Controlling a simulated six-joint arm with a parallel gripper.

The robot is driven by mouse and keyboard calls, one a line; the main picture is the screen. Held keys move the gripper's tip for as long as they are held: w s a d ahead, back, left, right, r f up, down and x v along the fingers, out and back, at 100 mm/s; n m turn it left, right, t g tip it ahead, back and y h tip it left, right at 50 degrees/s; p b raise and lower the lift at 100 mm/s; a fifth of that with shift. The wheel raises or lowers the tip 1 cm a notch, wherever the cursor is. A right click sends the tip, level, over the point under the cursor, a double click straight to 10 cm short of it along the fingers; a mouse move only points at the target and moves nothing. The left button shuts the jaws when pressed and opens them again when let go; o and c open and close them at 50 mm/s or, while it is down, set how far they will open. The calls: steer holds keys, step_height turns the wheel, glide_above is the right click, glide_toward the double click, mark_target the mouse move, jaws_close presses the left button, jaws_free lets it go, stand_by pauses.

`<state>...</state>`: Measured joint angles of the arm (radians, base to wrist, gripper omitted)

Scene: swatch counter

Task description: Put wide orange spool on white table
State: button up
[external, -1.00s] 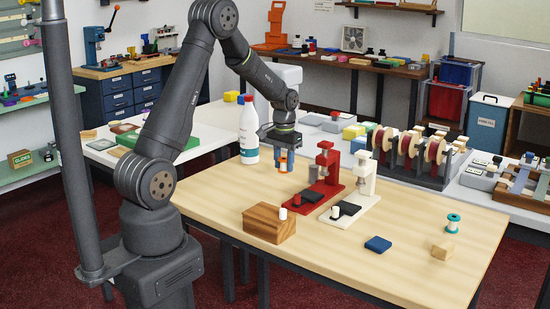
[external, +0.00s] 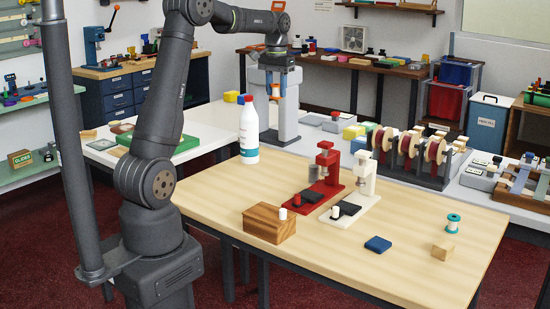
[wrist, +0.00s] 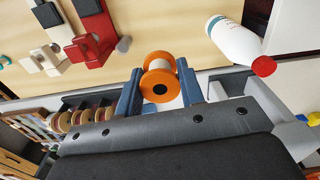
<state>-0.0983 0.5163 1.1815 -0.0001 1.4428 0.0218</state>
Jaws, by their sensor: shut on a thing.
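The wide orange spool (wrist: 158,82) sits between the blue fingers of my gripper (wrist: 158,92) in the wrist view, with a pale core and a dark hole. In the external view my gripper (external: 276,84) points down, shut on the orange spool (external: 276,92), which is small and partly covered by the fingers. They are held in the air above and behind the white bottle. The white table (external: 213,122) runs behind and to the left of the wooden table.
A white bottle with a red cap (external: 249,132) stands at the wooden table's (external: 350,265) back left corner. Red (external: 325,178) and white (external: 360,188) presses, a wooden block (external: 269,223) and a teal-ended spool (external: 453,223) stand there too. A reel rack (external: 412,158) is behind right.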

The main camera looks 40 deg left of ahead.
steer(key=w+a+n, duration=0.2)
steer(key=a+n, duration=0.3)
steer(key=a, duration=3.1)
step_height(320, 180, down, 12)
steer(key=r, duration=0.1)
steer(key=a+f, duration=0.2)
steer(key=a, duration=0.1)
steer(key=s+a+f, duration=0.1)
steer(key=a+f, duration=0.1)
steer(key=a, duration=0.2)
steer(key=s+a+f, duration=0.1)
steer(key=a+f, duration=0.2)
steer(key=shift+a+f, duration=0.1)
steer(key=shift+a, duration=0.2)
steer(key=shift+a+f, duration=0.3)
steer(key=shift+a, duration=0.1)
steer(key=shift+f, duration=1.95)
steer(key=shift+f, duration=0.15)
